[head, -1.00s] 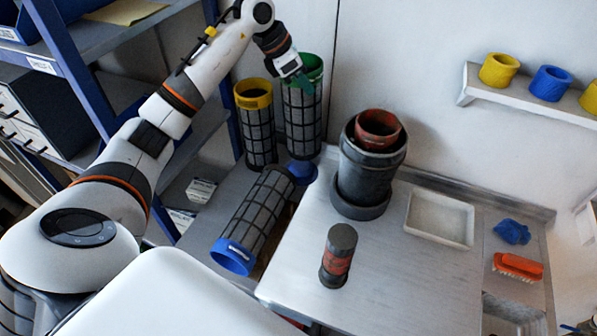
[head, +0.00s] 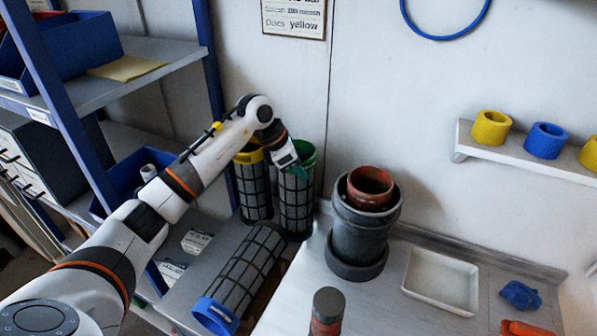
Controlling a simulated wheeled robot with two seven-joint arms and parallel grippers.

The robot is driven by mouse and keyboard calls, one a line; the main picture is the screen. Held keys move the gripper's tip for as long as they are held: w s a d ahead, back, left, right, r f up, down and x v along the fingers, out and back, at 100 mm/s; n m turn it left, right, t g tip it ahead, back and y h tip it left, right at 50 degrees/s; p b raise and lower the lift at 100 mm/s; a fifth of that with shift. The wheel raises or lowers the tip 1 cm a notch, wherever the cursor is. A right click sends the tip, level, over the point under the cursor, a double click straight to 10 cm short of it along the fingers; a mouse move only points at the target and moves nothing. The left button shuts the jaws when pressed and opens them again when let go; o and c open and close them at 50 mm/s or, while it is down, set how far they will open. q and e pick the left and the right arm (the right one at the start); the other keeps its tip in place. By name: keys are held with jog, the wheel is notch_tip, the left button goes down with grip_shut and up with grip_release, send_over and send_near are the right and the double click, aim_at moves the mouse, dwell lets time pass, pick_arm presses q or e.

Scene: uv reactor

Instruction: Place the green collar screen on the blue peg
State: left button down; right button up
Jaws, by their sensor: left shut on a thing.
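The green collar screen (head: 296,205) is a dark mesh cylinder with a green rim. It stands upright at the back, beside the yellow collar screen (head: 254,190). My left gripper (head: 299,174) is shut on its green collar at the near side of the rim. The blue peg is not visible now; the screen's lower end is where the blue base showed earlier. I cannot tell from this view whether the screen is fully down. My right gripper is not in view.
A blue collar screen (head: 240,275) lies on its side in front of the upright ones. A grey pot with a red inner ring (head: 362,235) stands close on the right. A dark cylinder (head: 327,312) and a white tray (head: 440,281) are on the bench.

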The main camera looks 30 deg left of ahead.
pick_arm(q)
jog(key=shift+a+f, duration=0.15)
jog(key=shift+f, duration=0.45)
jog(key=shift+f, duration=0.2)
jog(key=c, duration=1.5)
grip_release()
jog(key=shift+s, duration=0.1)
jog(key=b+v, duration=0.2)
jog(key=v, duration=1)
jog(key=shift+r, duration=0.25)
